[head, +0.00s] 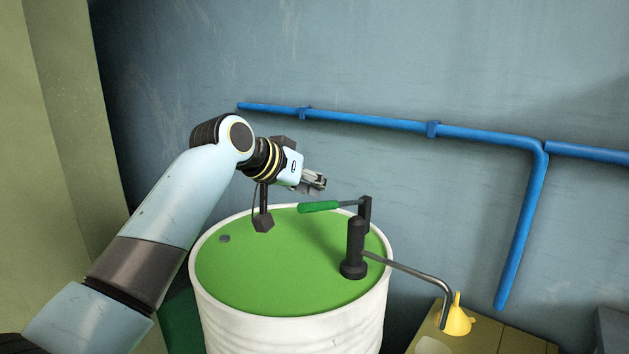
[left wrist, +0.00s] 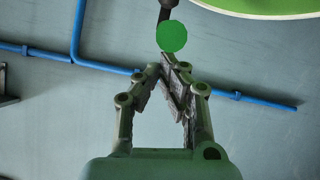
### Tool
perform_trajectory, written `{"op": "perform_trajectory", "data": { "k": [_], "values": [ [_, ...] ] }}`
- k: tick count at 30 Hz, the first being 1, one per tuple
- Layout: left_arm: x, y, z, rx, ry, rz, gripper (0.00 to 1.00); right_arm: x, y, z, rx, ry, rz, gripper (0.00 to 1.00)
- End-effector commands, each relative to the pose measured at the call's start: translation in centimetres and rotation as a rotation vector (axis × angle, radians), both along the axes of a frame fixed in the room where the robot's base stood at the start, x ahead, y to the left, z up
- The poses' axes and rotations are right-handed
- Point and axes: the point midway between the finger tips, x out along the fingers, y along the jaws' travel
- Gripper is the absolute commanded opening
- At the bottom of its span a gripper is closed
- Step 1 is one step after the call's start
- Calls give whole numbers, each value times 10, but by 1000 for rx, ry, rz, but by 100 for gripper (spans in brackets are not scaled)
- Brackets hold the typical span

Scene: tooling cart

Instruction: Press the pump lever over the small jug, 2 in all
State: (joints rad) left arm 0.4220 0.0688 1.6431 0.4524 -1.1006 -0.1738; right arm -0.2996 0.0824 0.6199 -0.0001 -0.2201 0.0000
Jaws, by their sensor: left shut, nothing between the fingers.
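The pump lever has a green grip (head: 318,207) pointing left and roughly level above the drum lid. It joins the dark pump body (head: 355,245), whose bent metal spout (head: 420,272) reaches right. My left gripper (head: 320,184) is shut and empty, just above the grip and apparently apart from it. In the left wrist view the round green grip end (left wrist: 172,36) shows just beyond my closed fingertips (left wrist: 172,62). A yellow funnel-like piece (head: 458,320) sits under the spout end; I cannot make out a separate small jug. My right gripper is not in view.
The pump stands on a white drum (head: 290,325) with a green lid (head: 270,270). A wooden surface (head: 480,341) lies low at the right. A blue pipe (head: 370,119) runs along the wall behind. The air above the lid's left side holds my arm.

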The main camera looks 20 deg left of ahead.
Motion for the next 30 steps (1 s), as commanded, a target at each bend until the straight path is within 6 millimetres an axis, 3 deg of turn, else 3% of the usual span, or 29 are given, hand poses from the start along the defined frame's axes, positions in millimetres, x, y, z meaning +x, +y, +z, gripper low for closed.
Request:
{"op": "perform_trajectory", "data": {
  "k": [17,23,30],
  "values": [
    [-4,0,-10,-6,-14,0,0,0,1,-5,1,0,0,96],
    [-9,2,-23,-24,-64,0,0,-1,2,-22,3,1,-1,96],
    [-18,6,-56,-65,-180,0,0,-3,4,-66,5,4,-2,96]
  ]
}}
